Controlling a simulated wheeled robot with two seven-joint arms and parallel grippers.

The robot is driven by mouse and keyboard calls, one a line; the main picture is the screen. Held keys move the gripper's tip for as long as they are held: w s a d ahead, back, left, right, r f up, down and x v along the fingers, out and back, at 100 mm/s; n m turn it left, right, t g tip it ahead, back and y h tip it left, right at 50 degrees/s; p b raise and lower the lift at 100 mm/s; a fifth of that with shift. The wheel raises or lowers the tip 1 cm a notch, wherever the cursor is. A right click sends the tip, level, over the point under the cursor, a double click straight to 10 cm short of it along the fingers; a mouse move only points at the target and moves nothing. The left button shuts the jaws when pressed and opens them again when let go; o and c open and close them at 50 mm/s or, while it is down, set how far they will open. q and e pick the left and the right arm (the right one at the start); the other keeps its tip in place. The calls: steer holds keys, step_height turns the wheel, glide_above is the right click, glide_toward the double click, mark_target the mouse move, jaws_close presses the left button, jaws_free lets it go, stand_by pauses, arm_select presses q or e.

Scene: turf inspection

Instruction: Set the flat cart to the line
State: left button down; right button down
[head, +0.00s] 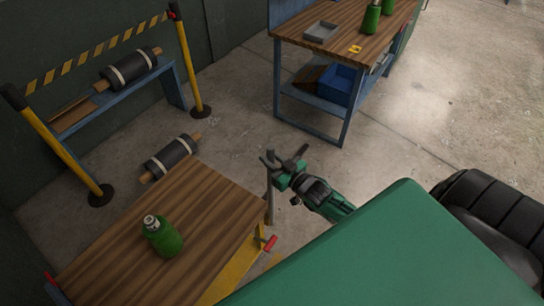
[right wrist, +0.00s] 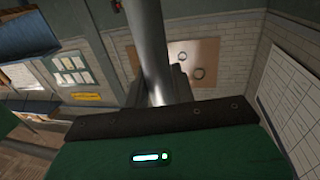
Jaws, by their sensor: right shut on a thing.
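The flat cart (head: 205,205) has a wooden-plank top and stands at the lower left of the head view. A green bottle (head: 162,236) stands on it. A grey upright bar (head: 269,203) rises by the cart's right side. My right gripper (head: 272,163) is shut on this bar near its top. The right wrist view shows the bar (right wrist: 151,50) as a metal tube passing between the dark fingers. My left gripper is not in view.
A workbench (head: 340,40) with a blue bin (head: 341,84) stands at the top. Yellow posts (head: 186,60) and a low bench with a black roller (head: 130,68) stand at the left. Another roller (head: 172,156) lies behind the cart. Concrete floor at the right is open.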

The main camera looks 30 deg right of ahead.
steer(key=shift+s+a, duration=0.1)
steer(key=shift+a, duration=0.05)
steer(key=c, duration=1.2)
jaws_free()
steer(key=shift+a, duration=0.1)
steer(key=shift+s, duration=0.1)
steer(key=shift+s+f, duration=0.1)
steer(key=shift+s, duration=0.15)
steer(key=s+d+b, duration=0.2)
steer(key=s+b, duration=0.2)
steer(key=s, duration=0.9)
steer(key=shift+d, duration=0.3)
